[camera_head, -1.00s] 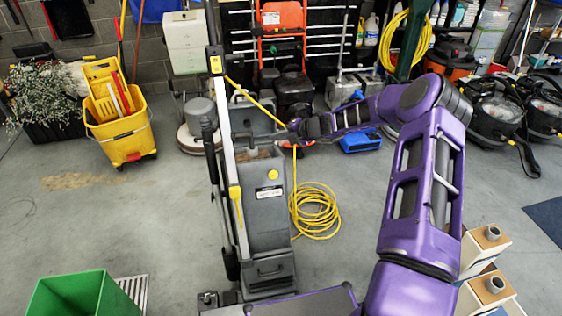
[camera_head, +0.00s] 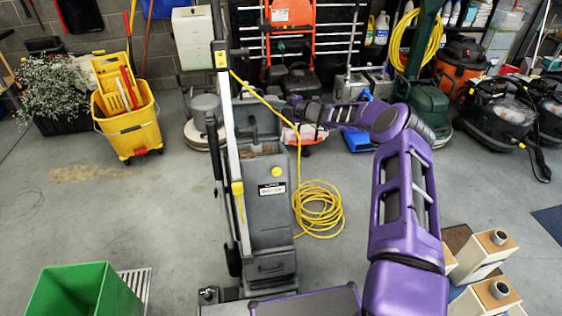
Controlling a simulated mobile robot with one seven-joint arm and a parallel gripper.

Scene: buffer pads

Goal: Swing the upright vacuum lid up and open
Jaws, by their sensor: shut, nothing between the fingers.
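The grey upright vacuum (camera_head: 270,215) stands left of centre in the head view, with a tall handle on its left side. Its top shows a brownish opening (camera_head: 262,149). A grey panel that looks like the lid (camera_head: 243,117) stands raised behind this opening; its exact angle is hard to tell. My gripper (camera_head: 289,111) is at the end of my purple arm, at the lid's upper right edge. It is shut and holds nothing. It is small and dark here, so I cannot tell whether it touches the lid.
A yellow cord (camera_head: 318,205) lies coiled right of the vacuum and runs up to its handle. A yellow mop bucket (camera_head: 128,125) stands at left, a green bin (camera_head: 85,290) at front left. Cream boxes (camera_head: 485,255) stand at front right.

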